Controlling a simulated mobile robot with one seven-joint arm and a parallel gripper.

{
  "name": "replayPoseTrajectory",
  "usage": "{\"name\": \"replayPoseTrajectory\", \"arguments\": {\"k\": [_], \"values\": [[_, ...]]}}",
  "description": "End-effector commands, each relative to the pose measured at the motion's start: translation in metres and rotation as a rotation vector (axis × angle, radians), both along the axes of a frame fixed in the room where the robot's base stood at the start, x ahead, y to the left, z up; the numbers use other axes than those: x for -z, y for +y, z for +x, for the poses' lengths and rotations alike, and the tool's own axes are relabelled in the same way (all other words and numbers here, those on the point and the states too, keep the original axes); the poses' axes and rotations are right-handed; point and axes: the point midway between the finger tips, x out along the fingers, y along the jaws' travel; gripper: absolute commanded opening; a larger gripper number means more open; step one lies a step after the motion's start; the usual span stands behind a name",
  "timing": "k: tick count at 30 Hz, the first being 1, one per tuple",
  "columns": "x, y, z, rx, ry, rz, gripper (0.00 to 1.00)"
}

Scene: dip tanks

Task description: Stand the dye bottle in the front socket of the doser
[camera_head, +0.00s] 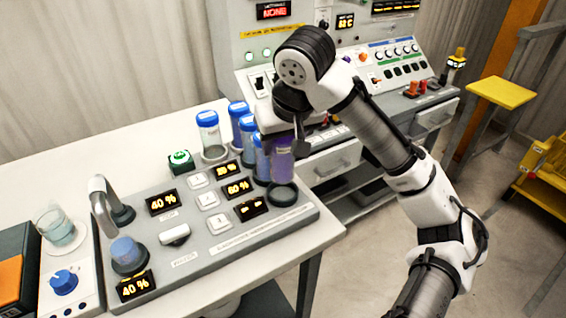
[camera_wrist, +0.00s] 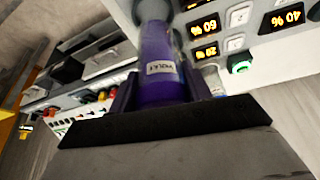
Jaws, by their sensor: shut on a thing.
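The purple dye bottle (camera_head: 281,165) is upright in my gripper (camera_head: 284,141), which is shut around its upper part. In the wrist view the bottle (camera_wrist: 162,60) sits between the two fingers (camera_wrist: 160,92), with a white label facing the camera. The doser (camera_head: 215,235) is a grey panel on the white bench. Its front socket (camera_head: 283,197) is a dark ring at the right corner, just below the bottle's base. I cannot tell whether the base has entered the ring. The bottle's top is hidden by my gripper.
Several blue-capped bottles (camera_head: 209,133) stand in a row along the doser's back edge; the nearest (camera_head: 261,158) is right beside the held bottle. A curved tap (camera_head: 103,200), a beaker (camera_head: 58,228) and a green button (camera_head: 181,160) are to the left. A control console (camera_head: 330,60) stands behind.

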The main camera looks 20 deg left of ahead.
Motion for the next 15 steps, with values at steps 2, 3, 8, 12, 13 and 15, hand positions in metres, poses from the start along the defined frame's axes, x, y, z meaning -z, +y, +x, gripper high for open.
{"name": "replayPoseTrajectory", "arguments": {"k": [2, 3, 8, 12, 13, 15], "values": [[0.009, 0.000, 0.001, 0.001, -0.001, 0.000, 0.19], [0.011, -0.001, 0.001, 0.002, -0.001, 0.001, 0.19], [0.022, -0.001, 0.000, 0.000, -0.001, -0.001, 0.19], [0.044, -0.001, 0.001, 0.001, 0.000, -0.001, 0.19], [0.048, -0.001, 0.000, 0.002, -0.001, -0.001, 0.19], [0.055, -0.001, 0.000, 0.000, 0.000, 0.000, 0.19]]}}
